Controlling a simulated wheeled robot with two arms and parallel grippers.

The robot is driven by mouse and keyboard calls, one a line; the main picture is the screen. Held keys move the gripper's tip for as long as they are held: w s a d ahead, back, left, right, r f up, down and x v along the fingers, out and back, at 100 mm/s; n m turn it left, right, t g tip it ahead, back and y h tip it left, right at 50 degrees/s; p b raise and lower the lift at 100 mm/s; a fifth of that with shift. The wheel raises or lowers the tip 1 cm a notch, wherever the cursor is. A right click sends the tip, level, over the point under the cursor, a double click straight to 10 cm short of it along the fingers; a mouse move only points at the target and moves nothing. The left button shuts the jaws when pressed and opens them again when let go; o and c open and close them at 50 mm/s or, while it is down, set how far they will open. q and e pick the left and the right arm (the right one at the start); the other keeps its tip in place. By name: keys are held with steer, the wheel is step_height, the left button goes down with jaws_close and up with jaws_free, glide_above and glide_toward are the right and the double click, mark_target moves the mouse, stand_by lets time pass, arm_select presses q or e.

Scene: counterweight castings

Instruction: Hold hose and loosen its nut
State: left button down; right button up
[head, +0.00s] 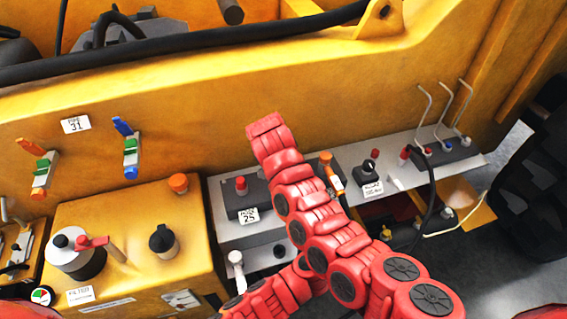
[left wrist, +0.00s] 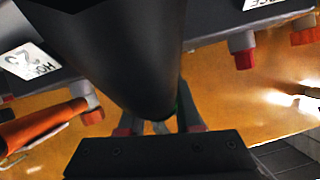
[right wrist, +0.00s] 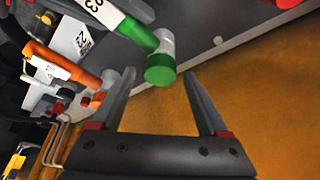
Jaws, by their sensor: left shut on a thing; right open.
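In the left wrist view, a thick dark cylinder, likely the hose (left wrist: 115,50), runs from the top down to my left gripper (left wrist: 158,122). My left gripper is shut on it, and it hides much of the fingers. A sliver of green shows beside the right finger. My right gripper (right wrist: 160,95) is open and empty in front of a yellow-orange surface. A fitting with a green end (right wrist: 160,70) is just beyond its fingers, apart from them. I cannot tell which part is the nut. My red arm hides that area in the head view.
Grey ledges hold red knobs (head: 240,184) and an orange-ended fitting (head: 330,168). A black hose (head: 431,195) hangs at the right. A yellow box (head: 125,215) with caps and valves stands lower left. An orange fitting (right wrist: 48,62) is left in the right wrist view.

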steer(key=shift+w+f, duration=0.1)
steer(key=shift+f, duration=0.05)
jaws_close()
stand_by(0.4)
